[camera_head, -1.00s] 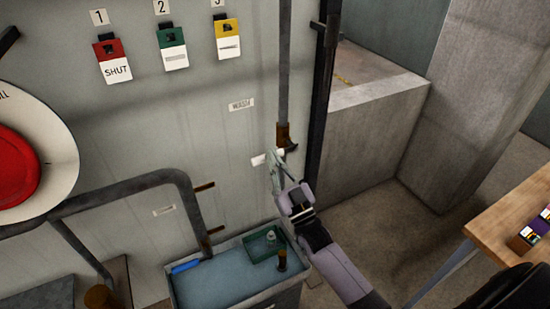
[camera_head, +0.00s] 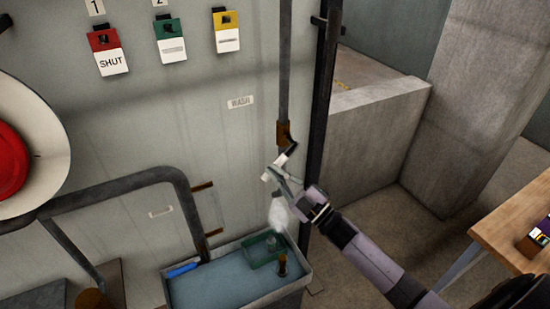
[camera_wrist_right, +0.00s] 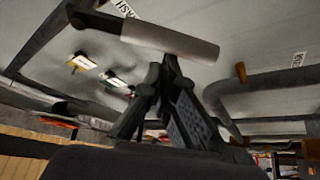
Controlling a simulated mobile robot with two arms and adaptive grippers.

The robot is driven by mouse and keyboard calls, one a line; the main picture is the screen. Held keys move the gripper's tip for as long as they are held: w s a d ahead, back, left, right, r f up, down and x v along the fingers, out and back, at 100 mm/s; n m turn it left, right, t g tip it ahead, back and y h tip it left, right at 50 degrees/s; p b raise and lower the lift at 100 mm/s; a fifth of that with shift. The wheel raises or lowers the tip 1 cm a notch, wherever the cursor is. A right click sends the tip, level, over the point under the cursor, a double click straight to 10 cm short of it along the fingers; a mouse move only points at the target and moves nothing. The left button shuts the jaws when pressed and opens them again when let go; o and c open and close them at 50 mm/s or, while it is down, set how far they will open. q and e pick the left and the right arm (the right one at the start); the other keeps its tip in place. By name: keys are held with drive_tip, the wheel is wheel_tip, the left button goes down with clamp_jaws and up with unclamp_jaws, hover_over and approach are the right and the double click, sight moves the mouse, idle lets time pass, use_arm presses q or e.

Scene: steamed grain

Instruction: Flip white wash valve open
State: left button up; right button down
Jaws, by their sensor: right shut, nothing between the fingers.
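In the right wrist view the white grip (camera_wrist_right: 170,38) lies across the top on a dark lever. My right gripper (camera_head: 271,174) is shut and empty, at the handle's lower end; I cannot tell whether they touch. A whitish stream (camera_head: 279,213) shows below the valve, over the basin. My left gripper is out of view.
A basin (camera_head: 235,301) of bluish water stands below, with a green tray (camera_head: 254,250) and a blue object (camera_head: 183,269) in it. A dark post (camera_head: 323,100) stands right of the valve. A wooden table (camera_head: 500,225) is at the right.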

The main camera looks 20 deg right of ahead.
use_arm(q)
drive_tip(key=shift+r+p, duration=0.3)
drive_tip(key=shift+p, duration=0.05)
use_arm(e)
drive_tip(key=d+f+n+g, duration=0.4)
drive_tip(key=d+n+g, duration=0.1)
drive_tip(key=n, duration=0.4)
drive_tip(key=shift+n, duration=0.4)
drive_tip(key=shift+w+d, duration=0.15)
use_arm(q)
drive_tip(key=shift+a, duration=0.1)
